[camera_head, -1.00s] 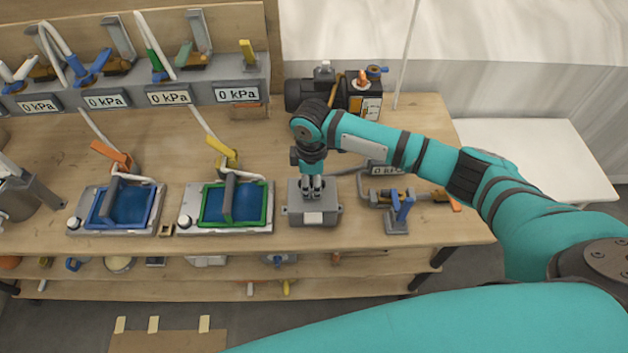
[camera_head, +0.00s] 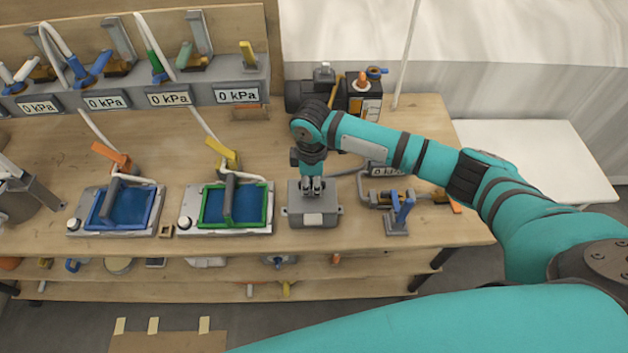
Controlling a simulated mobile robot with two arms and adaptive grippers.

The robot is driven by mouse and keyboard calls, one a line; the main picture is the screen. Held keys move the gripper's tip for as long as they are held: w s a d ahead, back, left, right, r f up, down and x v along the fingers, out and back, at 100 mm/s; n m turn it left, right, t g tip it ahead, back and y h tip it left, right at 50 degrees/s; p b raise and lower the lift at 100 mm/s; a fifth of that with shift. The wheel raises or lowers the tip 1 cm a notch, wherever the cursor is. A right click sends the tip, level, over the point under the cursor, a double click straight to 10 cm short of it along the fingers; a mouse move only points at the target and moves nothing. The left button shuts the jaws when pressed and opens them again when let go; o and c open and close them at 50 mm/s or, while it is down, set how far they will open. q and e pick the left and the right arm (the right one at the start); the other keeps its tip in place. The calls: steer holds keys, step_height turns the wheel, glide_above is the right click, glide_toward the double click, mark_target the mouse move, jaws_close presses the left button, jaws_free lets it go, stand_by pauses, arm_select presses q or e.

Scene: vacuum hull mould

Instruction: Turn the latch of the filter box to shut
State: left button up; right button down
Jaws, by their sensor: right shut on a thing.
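The filter box (camera_head: 313,218) is a small grey box with side lugs and a pale label on its front, near the bench's front edge. My right gripper (camera_head: 313,191) points straight down onto its top. It is shut on the latch, which the fingers and wrist hide almost wholly, so its angle cannot be told. My left gripper is not in view.
A tray with a green frame (camera_head: 268,212) stands close left of the box, and one with a blue frame (camera_head: 96,218) farther left. A blue-handled clamp (camera_head: 399,217) stands to the right. A pump (camera_head: 365,103) is behind. Bare bench lies in front.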

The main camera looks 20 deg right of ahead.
stand_by(0.4)
steer(key=shift+r+m+p, duration=0.15)
steer(key=shift+m+p, duration=0.25)
steer(key=shift+p, duration=0.35)
steer(key=shift+m+p, duration=0.8)
steer(key=shift+p, duration=0.15)
steer(key=shift+f, duration=0.2)
